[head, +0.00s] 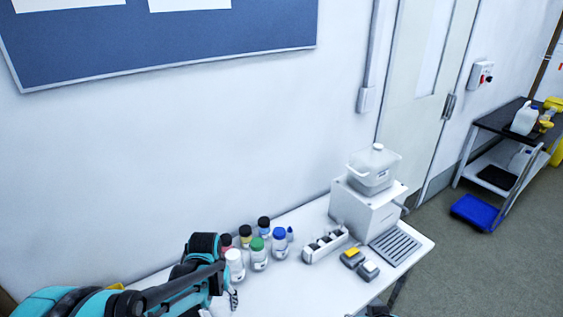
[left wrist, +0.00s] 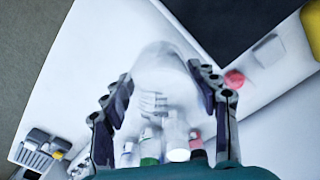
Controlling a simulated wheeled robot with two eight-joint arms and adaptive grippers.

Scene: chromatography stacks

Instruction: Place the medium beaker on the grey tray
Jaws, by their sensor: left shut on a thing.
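My left gripper (head: 232,297) is low over the near left part of the white table in the head view. In the left wrist view its two fingers (left wrist: 160,76) are closed around a clear beaker (left wrist: 160,92) with graduation marks. The beaker is see-through, and bottles show blurred behind it. I cannot make out the beaker in the head view. A dark flat rectangle (left wrist: 235,22) lies at the upper right of the left wrist view; I cannot tell whether it is the grey tray. My right gripper is not clearly in view.
Several capped bottles (head: 258,254) stand beside the left gripper on the white table (head: 310,292). Farther right are a small rack (head: 324,246), two small devices, and a white box (head: 364,214) bearing a lidded container (head: 373,168). A slotted grey plate (head: 395,246) lies at the right end.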

